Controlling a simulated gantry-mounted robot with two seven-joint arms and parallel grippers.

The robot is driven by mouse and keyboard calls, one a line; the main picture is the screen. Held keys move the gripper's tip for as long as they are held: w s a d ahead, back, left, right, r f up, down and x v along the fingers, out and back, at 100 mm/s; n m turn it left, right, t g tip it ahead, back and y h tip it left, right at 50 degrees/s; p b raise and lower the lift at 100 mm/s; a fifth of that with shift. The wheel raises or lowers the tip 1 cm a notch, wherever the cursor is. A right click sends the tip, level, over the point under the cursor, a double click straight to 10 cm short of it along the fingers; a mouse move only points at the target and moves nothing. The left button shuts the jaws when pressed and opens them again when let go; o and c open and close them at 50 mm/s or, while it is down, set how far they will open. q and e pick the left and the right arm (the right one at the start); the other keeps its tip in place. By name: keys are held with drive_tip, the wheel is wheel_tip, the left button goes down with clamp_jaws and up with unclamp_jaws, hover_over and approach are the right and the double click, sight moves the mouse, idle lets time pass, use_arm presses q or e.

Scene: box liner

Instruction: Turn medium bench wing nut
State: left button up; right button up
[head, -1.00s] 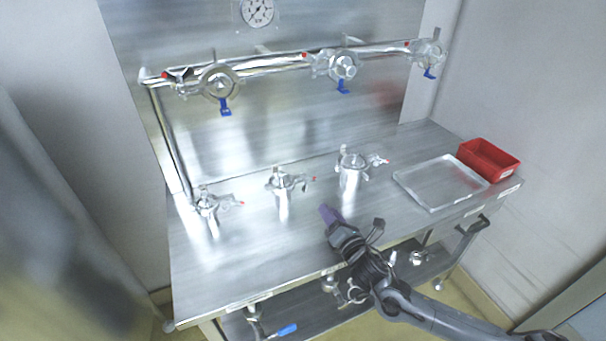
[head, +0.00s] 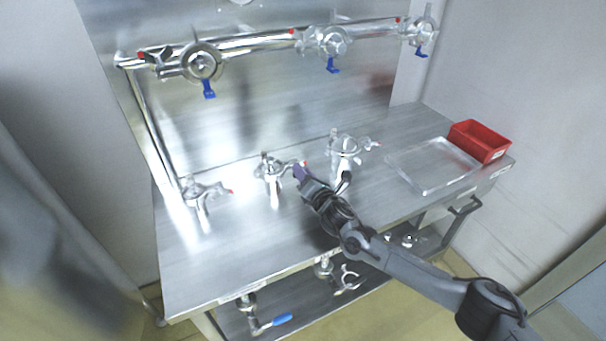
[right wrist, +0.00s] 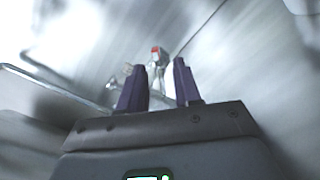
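Three metal fittings with clamps and red-tipped wing nuts stand on the bench: left (head: 202,200), middle (head: 272,178) and right (head: 343,152). Their sizes are hard to compare. The middle one's red tip (head: 304,162) points right. My right gripper (head: 299,172) is just right of the middle fitting, close to that tip; I cannot tell if they touch. In the right wrist view, its purple fingers (right wrist: 160,88) are apart with nothing clearly gripped. A red-tipped metal part (right wrist: 157,60) shows ahead, between and beyond the fingertips. My left gripper is not in view.
A clear tray (head: 432,166) and a red bin (head: 480,141) stand at the bench's right. A pipe with several clamped valves (head: 203,64) runs along the back wall. A lower shelf holds loose fittings and a blue-handled valve (head: 275,321). The bench's front left is clear.

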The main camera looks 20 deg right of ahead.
drive_tip(key=shift+w, duration=0.25)
drive_tip(key=shift+c, duration=0.3)
clamp_jaws()
drive_tip(key=shift+r, duration=0.1)
drive_tip(key=m+p, duration=0.1)
drive_tip(key=m, duration=0.3)
drive_tip(key=shift+m+p, duration=0.3)
drive_tip(key=m+p, duration=0.1)
drive_tip(key=m, duration=0.3)
drive_tip(key=shift+f+m, duration=0.2)
drive_tip(key=shift+m, duration=0.1)
drive_tip(key=shift+o, duration=0.3)
unclamp_jaws()
drive_tip(key=shift+d, duration=0.1)
